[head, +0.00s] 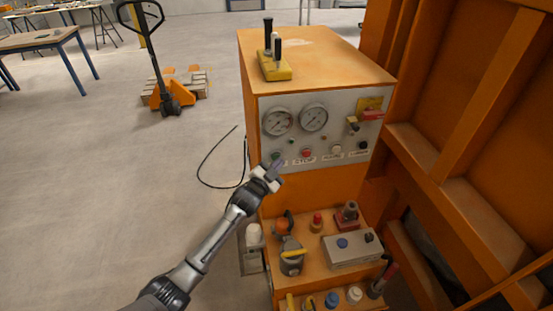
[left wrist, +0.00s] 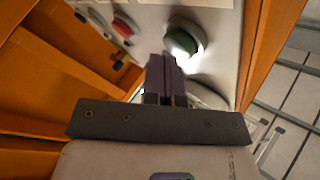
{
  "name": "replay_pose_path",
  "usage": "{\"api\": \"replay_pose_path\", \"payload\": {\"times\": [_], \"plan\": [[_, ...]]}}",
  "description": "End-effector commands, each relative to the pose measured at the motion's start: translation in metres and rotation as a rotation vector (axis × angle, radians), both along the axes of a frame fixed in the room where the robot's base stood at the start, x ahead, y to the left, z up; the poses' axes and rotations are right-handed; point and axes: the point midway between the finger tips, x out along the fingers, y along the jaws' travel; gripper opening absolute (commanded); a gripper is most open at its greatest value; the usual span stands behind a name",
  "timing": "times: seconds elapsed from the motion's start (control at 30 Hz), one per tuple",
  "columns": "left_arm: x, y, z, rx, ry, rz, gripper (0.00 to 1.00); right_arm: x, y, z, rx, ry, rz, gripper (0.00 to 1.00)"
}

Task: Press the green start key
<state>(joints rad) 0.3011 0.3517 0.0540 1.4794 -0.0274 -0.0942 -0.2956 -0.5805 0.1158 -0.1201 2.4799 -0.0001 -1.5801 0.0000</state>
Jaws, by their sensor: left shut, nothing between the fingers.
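The green start key (left wrist: 186,36) is a round button on the pale control panel (head: 345,104) of an orange cabinet. In the left wrist view it sits just beyond my fingertips, slightly to their right, with a bright glare on its lower part. In the head view the green key (head: 276,156) is at the panel's lower left, just above my fingertips. My left gripper (head: 277,166) is shut and empty, and its purple fingers also show in the left wrist view (left wrist: 163,66). I cannot tell whether the fingertips touch the key. My right gripper is not in view.
A red stop button (head: 307,153) is right of the green key, with more knobs beyond it. Two gauges (head: 296,120) sit above. A shelf (head: 300,233) below holds valves and a grey box (head: 352,250). Orange framework (head: 470,110) stands right. Open floor lies left.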

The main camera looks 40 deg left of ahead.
Motion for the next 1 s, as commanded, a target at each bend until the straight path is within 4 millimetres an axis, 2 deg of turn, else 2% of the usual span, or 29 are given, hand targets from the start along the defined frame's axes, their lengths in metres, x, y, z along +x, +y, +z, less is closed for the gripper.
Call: {"api": "replay_pose_path", "payload": {"times": [1.0], "plan": [[0.0042,0.0054,0.0004,0.000,0.000,0.000,0.00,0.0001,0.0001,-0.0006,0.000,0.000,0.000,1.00]]}}
